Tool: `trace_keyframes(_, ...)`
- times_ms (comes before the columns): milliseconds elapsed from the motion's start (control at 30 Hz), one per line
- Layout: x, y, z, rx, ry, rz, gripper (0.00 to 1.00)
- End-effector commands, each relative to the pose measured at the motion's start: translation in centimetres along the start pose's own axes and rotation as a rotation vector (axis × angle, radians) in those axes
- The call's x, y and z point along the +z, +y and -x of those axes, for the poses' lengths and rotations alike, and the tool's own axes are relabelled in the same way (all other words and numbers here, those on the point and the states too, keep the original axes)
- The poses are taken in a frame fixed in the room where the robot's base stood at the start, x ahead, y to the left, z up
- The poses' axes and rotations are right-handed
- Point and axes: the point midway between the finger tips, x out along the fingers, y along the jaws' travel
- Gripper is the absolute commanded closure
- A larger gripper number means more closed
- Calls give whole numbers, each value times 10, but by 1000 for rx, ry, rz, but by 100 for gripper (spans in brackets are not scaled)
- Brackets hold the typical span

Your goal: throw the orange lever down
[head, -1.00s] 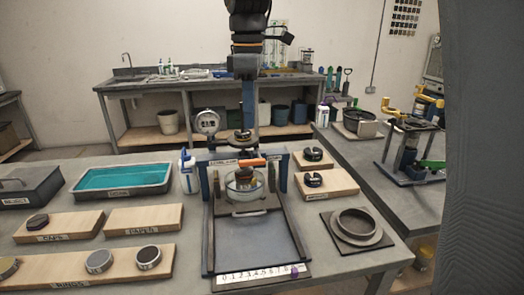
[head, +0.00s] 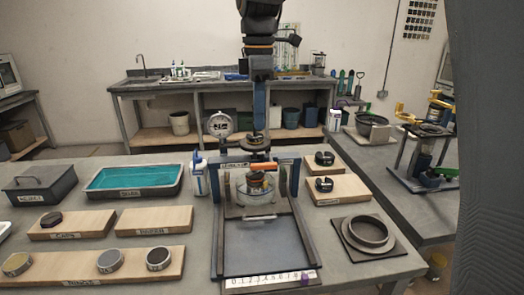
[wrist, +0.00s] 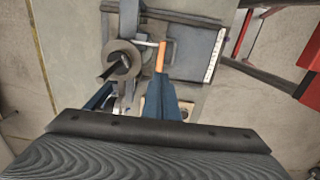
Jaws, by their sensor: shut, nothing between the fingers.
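The orange lever (head: 262,165) is a short bar lying roughly level across the front of the blue-posted frame (head: 296,185), above a clear round dish (head: 256,192). In the wrist view the orange lever (wrist: 161,57) is joined by a pale rod to a grey round hub (wrist: 124,60). My gripper (head: 259,126), with blue fingers, points down from above at the frame, close over a grey disc (head: 258,141). The blue fingers (wrist: 161,78) are shut and empty, and their tips appear near the lever. I cannot tell whether they touch it.
A white bottle (head: 200,175) and a dial gauge (head: 220,124) stand left of the frame. Wooden blocks with dark clamps (head: 338,188) and a ring on a plate (head: 368,232) are to the right. A teal tray (head: 134,178) sits left.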

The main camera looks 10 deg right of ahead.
Motion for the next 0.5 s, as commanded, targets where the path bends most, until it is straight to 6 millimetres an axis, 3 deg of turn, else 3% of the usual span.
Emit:
trace_keyframes(300,0,-2,-62,-4,-1,0,100)
trace_keyframes(500,0,-1,-89,-2,-1,0,100)
